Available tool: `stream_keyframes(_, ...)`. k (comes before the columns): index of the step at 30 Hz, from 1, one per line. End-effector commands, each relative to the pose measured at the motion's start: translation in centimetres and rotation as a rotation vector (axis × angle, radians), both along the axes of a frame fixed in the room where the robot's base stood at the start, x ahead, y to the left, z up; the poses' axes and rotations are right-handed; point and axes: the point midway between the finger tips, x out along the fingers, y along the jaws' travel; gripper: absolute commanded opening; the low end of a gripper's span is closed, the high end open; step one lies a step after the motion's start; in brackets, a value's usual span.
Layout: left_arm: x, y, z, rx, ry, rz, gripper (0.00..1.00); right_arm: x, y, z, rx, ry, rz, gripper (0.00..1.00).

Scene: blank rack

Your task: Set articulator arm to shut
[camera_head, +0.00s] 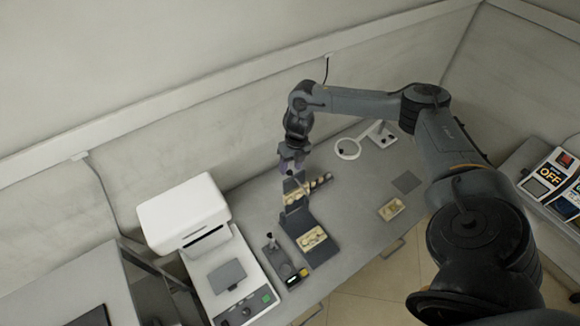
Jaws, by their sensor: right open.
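The articulator (317,257) is a dark hinged device on the grey bench in the head view. Its base bears a cream dental cast (311,238). Its upper arm (291,187) looks raised, with a second cream cast (297,196) on it, so it stands open. My right gripper (289,172) points down at the top of the raised arm. It is open, very near the arm; I cannot tell whether it touches. The fingertips are small and dark here. My left gripper does not show.
A white machine (182,214) and a small dark device with a lever (281,262) stand left of the articulator. A striped rod (320,182) lies close behind it. A ring magnifier (348,149), a grey pad (407,182) and a small cream tray (391,209) are to the right.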

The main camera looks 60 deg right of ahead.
Motion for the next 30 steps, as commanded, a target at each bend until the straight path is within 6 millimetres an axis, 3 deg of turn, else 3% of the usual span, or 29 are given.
stream_keyframes(6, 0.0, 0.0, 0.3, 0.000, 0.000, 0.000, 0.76, 0.2, 0.2, -1.4, -0.001, -0.002, 0.000, 0.49)
stream_keyframes(16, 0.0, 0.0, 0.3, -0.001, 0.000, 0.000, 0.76, 0.2, 0.2, -1.6, -0.001, -0.002, 0.000, 0.48)
stream_keyframes(25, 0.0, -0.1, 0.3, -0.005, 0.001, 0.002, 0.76, 0.2, 0.2, -1.6, -0.001, -0.002, 0.000, 0.02)
stream_keyframes(30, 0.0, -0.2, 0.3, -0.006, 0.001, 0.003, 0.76, 0.2, 0.2, -1.6, 0.000, -0.002, 0.000, 0.00)
